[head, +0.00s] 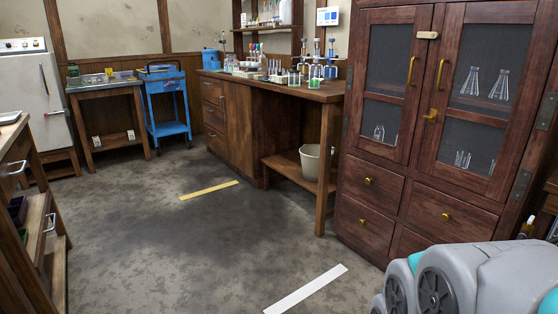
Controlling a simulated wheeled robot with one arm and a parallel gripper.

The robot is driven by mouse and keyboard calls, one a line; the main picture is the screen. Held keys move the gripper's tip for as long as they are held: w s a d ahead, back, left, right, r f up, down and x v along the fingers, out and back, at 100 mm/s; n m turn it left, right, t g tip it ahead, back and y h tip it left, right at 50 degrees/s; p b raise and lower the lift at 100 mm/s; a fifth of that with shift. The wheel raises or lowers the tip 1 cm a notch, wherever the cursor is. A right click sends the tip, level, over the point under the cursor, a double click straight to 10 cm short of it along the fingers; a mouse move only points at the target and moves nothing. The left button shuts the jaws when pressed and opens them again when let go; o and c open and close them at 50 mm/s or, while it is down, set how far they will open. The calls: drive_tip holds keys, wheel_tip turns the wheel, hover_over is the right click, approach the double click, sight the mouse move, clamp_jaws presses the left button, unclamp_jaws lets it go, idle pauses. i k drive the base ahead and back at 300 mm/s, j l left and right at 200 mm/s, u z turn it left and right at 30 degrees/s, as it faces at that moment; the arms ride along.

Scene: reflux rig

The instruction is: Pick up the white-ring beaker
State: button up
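I cannot make out a white-ring beaker. Several small glass vessels with coloured contents (315,76) stand on the long wooden bench (300,92) at the back centre, too small to tell a white ring. More glassware (487,84) shows behind the mesh doors of the wooden cabinet (375,220) on the right. My grey and teal arm fills the lower right corner. My gripper is not in view.
The grey floor is open in the middle, with a yellow strip (208,190) and a white strip (306,289). A bin (312,162) sits on the bench's low shelf. A blue cart (168,108), a side table (106,88) and a white appliance (30,85) stand at the back left.

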sight(315, 74)
drive_tip(key=i+j, duration=0.15)
drive_tip(key=i, duration=0.2)
drive_tip(key=i+j+z, duration=0.1)
drive_tip(key=i, duration=0.3)
drive_tip(key=i+j+z, duration=0.1)
drive_tip(key=i+j, duration=0.15)
drive_tip(key=i+j+z, duration=0.2)
drive_tip(key=i+j, duration=0.4)
